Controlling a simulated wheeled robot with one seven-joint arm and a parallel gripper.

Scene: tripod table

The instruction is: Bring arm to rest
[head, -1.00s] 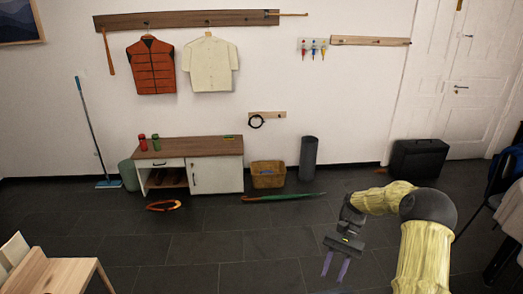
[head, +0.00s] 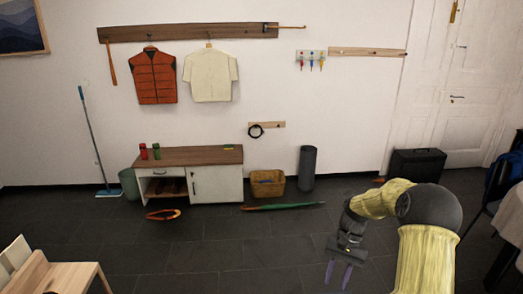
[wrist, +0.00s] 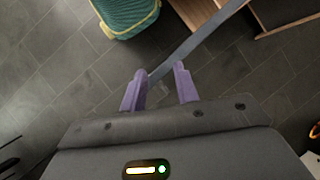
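My arm in yellow sleeving shows at the lower right of the head view, folded at the elbow, with its lower part hanging down. My gripper (head: 338,275) points down over the dark tiled floor. Its two purple fingers are apart, so it is open. In the wrist view the gripper (wrist: 160,85) also shows spread fingers. A grey strip (wrist: 200,35) runs behind the fingertips; I cannot tell what it is. I see nothing held.
A low cabinet (head: 217,183), a wicker basket (head: 267,183), a green umbrella (head: 285,206) and a black case (head: 417,164) are along the wall. The middle floor is clear.

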